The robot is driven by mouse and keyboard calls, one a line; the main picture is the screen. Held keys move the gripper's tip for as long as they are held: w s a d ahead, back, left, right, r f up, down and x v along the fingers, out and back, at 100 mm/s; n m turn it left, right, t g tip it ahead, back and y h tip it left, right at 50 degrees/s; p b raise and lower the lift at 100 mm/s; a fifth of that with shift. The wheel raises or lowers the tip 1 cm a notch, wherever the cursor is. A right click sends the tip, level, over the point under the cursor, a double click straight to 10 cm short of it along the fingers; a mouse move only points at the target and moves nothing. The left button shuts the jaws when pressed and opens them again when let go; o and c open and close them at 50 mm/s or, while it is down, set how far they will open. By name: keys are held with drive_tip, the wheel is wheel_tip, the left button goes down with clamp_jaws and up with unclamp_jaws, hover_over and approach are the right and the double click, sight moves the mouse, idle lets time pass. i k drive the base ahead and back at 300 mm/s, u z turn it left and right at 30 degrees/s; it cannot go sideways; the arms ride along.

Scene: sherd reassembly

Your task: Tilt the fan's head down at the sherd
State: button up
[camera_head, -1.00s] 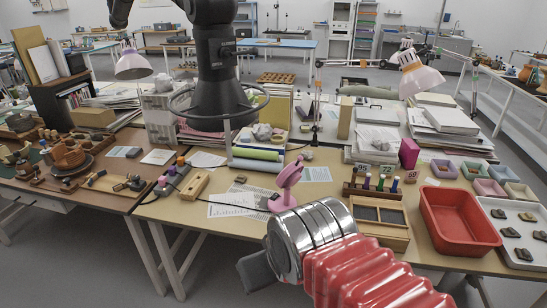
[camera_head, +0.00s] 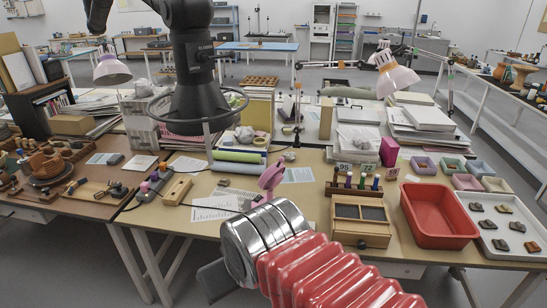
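The small pink fan (camera_head: 270,177) stands on the near table, just beyond my arm. Its head shows above the chrome end of my arm, which hides most of its stand and base. I cannot tell its tilt exactly. A small brown sherd (camera_head: 223,182) lies flat on the table to the left of the fan, by a printed sheet. My gripper is at the chrome end of my red-sleeved arm (camera_head: 265,236), in front of the fan in the picture. Its fingers cannot be made out, and I see no contact with the fan.
A printed sheet (camera_head: 215,206) lies left of the fan, with a wooden block (camera_head: 177,190) and a power strip beyond it. A wooden box (camera_head: 361,222), a red tray (camera_head: 438,214) and a white tray of sherds (camera_head: 480,227) stand to the right.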

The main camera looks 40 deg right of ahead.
sight(272, 175)
drive_tip(key=z, duration=0.05)
drive_tip(key=i, duration=0.95)
drive_tip(key=z, duration=0.25)
